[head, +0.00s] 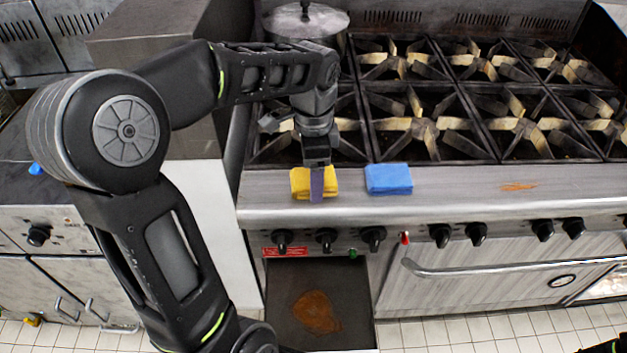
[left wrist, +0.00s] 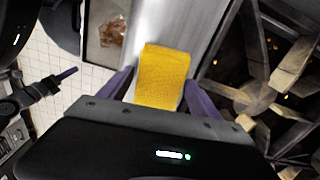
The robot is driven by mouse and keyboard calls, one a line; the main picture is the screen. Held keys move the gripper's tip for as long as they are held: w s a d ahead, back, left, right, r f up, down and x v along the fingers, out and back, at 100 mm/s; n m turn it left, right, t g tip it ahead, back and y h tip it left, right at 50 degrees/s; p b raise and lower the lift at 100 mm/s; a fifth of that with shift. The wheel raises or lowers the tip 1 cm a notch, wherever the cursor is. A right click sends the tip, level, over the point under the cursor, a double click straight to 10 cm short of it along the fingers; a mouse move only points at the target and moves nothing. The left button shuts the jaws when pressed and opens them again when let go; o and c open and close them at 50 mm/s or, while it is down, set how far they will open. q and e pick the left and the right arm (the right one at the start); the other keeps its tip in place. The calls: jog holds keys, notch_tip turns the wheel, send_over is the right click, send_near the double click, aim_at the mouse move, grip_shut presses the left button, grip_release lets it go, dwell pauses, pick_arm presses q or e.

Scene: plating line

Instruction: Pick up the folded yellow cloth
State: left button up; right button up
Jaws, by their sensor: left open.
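The folded yellow cloth (head: 299,181) lies on the steel front ledge of the stove, left of a blue folded cloth. It also shows in the left wrist view (left wrist: 163,77), between the purple fingers. My left gripper (head: 317,185) is right over the yellow cloth, pointing down, and partly hides it in the head view. In the left wrist view my left gripper (left wrist: 160,92) is open, with one finger on each side of the cloth. I cannot tell whether the fingers touch it.
The blue folded cloth (head: 389,179) lies on the same ledge to the right. Burner grates (head: 430,125) fill the stove top behind, with a lidded pot (head: 305,20) at the back left. Knobs (head: 326,239) line the front. The ledge right of the blue cloth is mostly clear.

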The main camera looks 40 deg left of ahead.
pick_arm(q)
jog(key=c, duration=1.1)
jog(key=shift+r, duration=0.15)
jog(key=shift+c, duration=0.2)
notch_tip(320, 180, up, 6)
jog(key=shift+r, duration=0.2)
notch_tip(320, 180, up, 3)
jog(key=shift+r+p, duration=0.2)
jog(key=shift+p, duration=0.55)
jog(key=o, duration=0.8)
jog(key=c, duration=0.6)
